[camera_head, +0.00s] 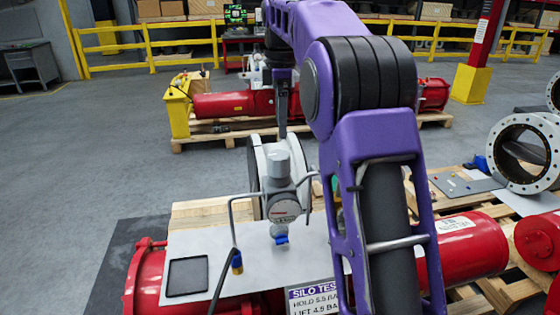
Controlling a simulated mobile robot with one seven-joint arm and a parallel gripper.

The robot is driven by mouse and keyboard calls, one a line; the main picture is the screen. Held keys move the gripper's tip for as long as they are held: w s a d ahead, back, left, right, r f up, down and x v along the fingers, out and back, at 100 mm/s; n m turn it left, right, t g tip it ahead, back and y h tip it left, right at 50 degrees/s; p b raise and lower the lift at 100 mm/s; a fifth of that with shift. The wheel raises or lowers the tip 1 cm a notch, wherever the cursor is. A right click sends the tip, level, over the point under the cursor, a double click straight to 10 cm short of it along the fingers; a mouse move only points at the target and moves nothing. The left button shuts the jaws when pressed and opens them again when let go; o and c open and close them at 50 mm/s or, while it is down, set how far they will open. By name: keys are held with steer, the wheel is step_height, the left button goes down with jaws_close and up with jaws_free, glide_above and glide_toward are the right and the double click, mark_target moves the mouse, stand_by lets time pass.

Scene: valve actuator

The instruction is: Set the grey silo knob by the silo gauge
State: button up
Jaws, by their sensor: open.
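The grey knob (278,164) is a short upright cylinder on top of a grey regulator body. Below it, a round pale face with small print, which looks like the silo gauge (284,208), faces me; its reading is too small to make out. A blue fitting (281,240) is at the bottom of the body. My gripper (282,134) points down just above and slightly right of the knob in the picture, apparently clear of it. It is open and empty; its fingers are seen edge-on. My purple arm covers the area to the right.
A placard (313,300) reads "SILO TEST, HOLD 5.5 BAR, LIFT 4.9 BAR", partly cut off. Bent pipes (233,225) flank the regulator. A pale plate (215,250) holds a black-framed tray (187,277). Red cylinders (468,247) lie on pallets around it.

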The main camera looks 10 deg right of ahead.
mark_target(280, 154)
step_height(280, 154, down, 10)
steer(key=shift+w+f+b, duration=0.1)
steer(key=shift+f+b, duration=0.1)
steer(key=shift+b, duration=1.05)
steer(key=c, duration=1.3)
steer(key=shift+r, duration=0.1)
